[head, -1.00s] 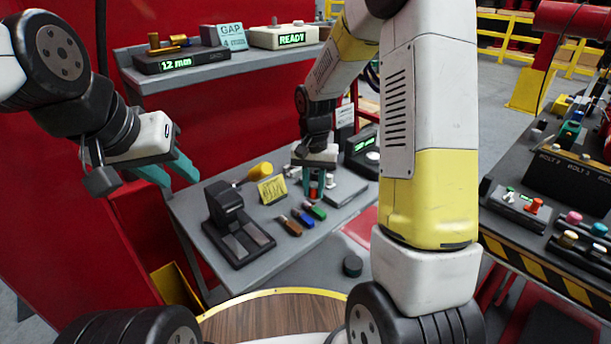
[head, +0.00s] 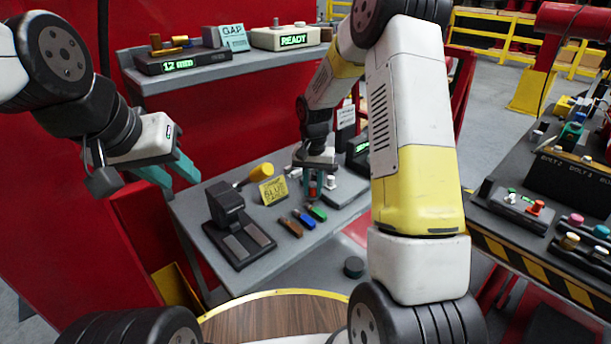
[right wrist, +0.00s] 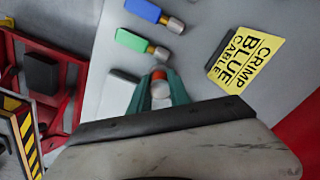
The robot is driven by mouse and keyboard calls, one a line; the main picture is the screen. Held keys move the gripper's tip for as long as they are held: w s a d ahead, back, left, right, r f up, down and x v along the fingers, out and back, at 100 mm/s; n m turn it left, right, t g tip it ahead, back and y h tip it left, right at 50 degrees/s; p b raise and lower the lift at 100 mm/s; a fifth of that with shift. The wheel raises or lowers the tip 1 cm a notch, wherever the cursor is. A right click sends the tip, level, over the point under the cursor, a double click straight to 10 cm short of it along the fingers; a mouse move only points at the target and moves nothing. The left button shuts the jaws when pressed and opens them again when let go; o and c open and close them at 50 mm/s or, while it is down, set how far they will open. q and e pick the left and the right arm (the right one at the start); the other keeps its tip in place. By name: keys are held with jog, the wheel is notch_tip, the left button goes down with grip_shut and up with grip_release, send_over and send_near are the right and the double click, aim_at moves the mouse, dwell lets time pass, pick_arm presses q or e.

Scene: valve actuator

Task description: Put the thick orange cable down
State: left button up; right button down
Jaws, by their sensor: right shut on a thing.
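My right gripper (head: 312,190) is low over the grey workbench (head: 205,215), beyond the short cables. Its teal fingers are shut on the thick orange cable (right wrist: 159,76), whose red-orange body and pale end show between the fingertips in the right wrist view. Only a small part of this cable (head: 312,189) shows in the head view, and I cannot tell whether it touches the bench. My left gripper (head: 168,173) is open and empty, in the air left of the bench.
Brown (head: 291,227), blue (head: 304,218) and green (head: 317,213) cables lie on the bench. A yellow "CRIMP BLUE CABLE" card (head: 272,191) stands near a black crimping tool (head: 235,225) with a yellow handle. A shelf (head: 215,73) holds devices above.

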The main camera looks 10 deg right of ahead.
jog(key=c, duration=1.2)
grip_release()
jog(key=shift+f, duration=0.15)
